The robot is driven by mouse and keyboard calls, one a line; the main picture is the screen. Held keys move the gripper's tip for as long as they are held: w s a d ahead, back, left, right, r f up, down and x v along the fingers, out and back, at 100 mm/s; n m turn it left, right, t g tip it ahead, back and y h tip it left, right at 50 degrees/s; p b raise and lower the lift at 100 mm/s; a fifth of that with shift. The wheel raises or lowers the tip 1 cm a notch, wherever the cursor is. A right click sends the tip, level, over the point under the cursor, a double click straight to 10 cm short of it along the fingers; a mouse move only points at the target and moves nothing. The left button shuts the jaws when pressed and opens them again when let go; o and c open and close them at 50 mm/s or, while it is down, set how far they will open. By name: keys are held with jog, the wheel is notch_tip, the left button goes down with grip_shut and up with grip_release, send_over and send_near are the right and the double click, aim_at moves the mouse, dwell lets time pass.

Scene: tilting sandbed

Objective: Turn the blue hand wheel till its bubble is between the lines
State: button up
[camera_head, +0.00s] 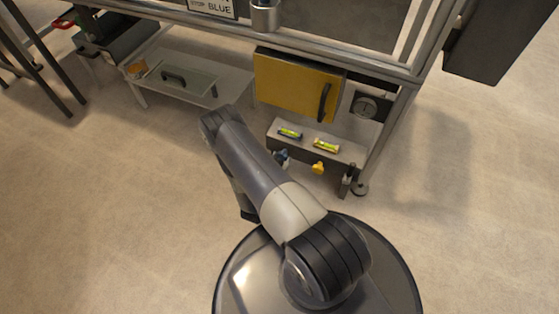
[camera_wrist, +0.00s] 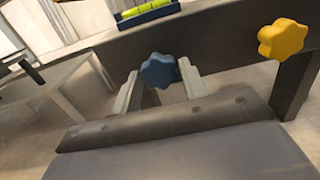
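The blue hand wheel (camera_wrist: 158,70) is a lobed knob on the front of a grey beam; it also shows in the head view (camera_head: 282,156), partly beside my arm. My gripper (camera_wrist: 160,78) has one finger on each side of the wheel, apart, with the wheel between the tips. Whether the fingers touch it I cannot tell. The blue-framed level vial (camera_wrist: 148,10) with yellow-green liquid lies on top of the beam above the wheel, cut by the picture's top edge. It also shows in the head view (camera_head: 290,133). Its bubble is too small to place against the lines.
A yellow hand wheel (camera_wrist: 282,39) sits to the right on the same beam, below a yellow-framed vial (camera_head: 326,146). A yellow door (camera_head: 290,80) with a dark handle is above. A low white table (camera_head: 180,80) stands left. A frame leg stands right of the beam.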

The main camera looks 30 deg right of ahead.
jog(key=c, duration=0.5)
jog(key=shift+n, duration=0.4)
jog(key=n+b, duration=0.2)
jog(key=n, duration=0.2)
jog(key=shift+f, duration=0.1)
jog(key=n+b, duration=0.2)
jog(key=n, duration=0.8)
jog(key=shift+b, duration=0.35)
jog(key=n, duration=0.4)
jog(key=shift+n, duration=0.4)
